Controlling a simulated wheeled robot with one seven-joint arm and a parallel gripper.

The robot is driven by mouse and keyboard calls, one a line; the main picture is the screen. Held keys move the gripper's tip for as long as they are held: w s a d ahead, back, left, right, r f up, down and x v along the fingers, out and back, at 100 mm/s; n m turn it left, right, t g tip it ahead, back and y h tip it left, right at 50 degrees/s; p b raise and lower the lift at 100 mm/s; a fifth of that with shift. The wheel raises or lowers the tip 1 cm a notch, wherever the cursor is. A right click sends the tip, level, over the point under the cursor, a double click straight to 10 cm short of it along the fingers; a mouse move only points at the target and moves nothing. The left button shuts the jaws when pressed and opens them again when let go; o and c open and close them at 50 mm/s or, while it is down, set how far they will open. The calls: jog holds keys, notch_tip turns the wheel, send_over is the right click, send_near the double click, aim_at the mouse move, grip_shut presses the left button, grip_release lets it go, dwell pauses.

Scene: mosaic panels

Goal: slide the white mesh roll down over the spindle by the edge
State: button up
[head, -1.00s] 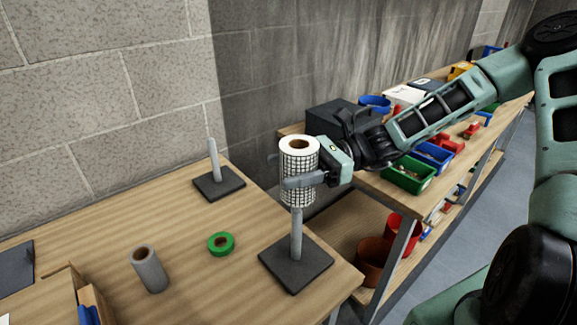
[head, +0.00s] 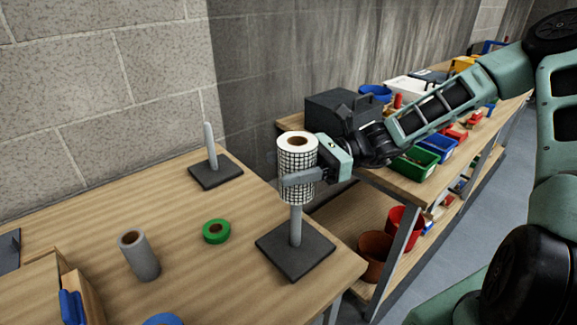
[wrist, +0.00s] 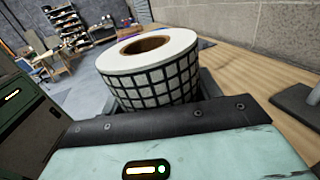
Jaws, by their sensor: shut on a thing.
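The white mesh roll (head: 297,160) is upright, white with a black grid and a brown core. My gripper (head: 300,178) is shut around its side, and the roll also fills the middle of the wrist view (wrist: 152,80). The spindle by the edge (head: 296,225) is a grey post on a dark square base (head: 295,249) near the table's right edge. The roll is in line with the post in the head view, its lower end well above the base. The post's top is hidden; whether it is inside the core I cannot tell.
A second spindle (head: 210,147) stands bare at the back of the table (head: 190,210). A green tape roll (head: 216,231), a grey roll (head: 138,256) and a blue ring (head: 163,319) are to the left. A shelf with bins (head: 414,163) stands behind on the right.

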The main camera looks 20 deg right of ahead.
jog(key=shift+f+b, duration=0.65)
jog(key=shift+f, duration=0.1)
jog(key=shift+f+b, duration=2.95)
jog(key=shift+f, duration=4)
jog(key=o, duration=1.3)
jog(key=d+b, duration=0.2)
jog(key=d, duration=1.5)
jog(key=shift+d, duration=0.25)
